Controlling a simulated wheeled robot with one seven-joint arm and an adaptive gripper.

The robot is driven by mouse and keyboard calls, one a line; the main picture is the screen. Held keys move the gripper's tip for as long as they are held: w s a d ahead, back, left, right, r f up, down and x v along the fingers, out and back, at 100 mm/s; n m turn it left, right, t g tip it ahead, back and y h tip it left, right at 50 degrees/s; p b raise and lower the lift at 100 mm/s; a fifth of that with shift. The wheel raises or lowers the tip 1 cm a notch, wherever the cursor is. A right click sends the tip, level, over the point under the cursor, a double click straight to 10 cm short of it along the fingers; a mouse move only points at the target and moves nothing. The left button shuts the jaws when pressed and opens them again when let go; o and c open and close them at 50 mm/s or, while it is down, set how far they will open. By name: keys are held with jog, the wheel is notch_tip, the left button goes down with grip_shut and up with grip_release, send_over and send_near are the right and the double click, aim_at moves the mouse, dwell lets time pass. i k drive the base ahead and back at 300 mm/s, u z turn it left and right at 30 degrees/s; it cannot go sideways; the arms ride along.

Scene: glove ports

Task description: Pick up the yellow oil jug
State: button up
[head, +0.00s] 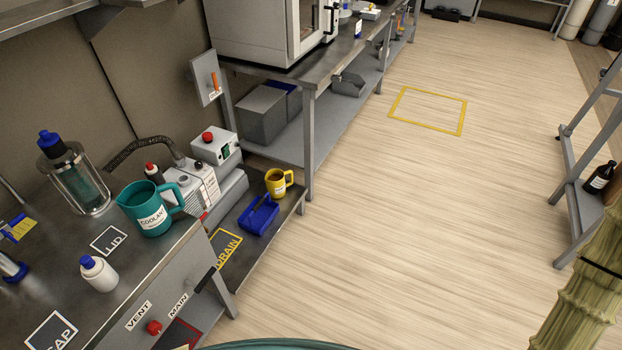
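The yellow oil jug (275,187) stands upright on a low grey shelf beside the bench, near the shelf's right edge. Its handle points to the right, and a white label and dark contents show. A blue tray-like holder (258,215) sits just in front of it and to the left. My gripper is not in view, so its state and its place relative to the jug do not show.
A teal coolant jug (148,214), a white bottle (98,272) and a glass vessel (79,182) stand on the left bench. Wooden floor (400,220) to the right is clear.

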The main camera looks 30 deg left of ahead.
aim_at(276, 185)
jog(key=u, duration=0.1)
jog(key=i, duration=0.55)
jog(key=u, duration=0.75)
jog(key=i, duration=0.4)
jog(key=u, duration=0.55)
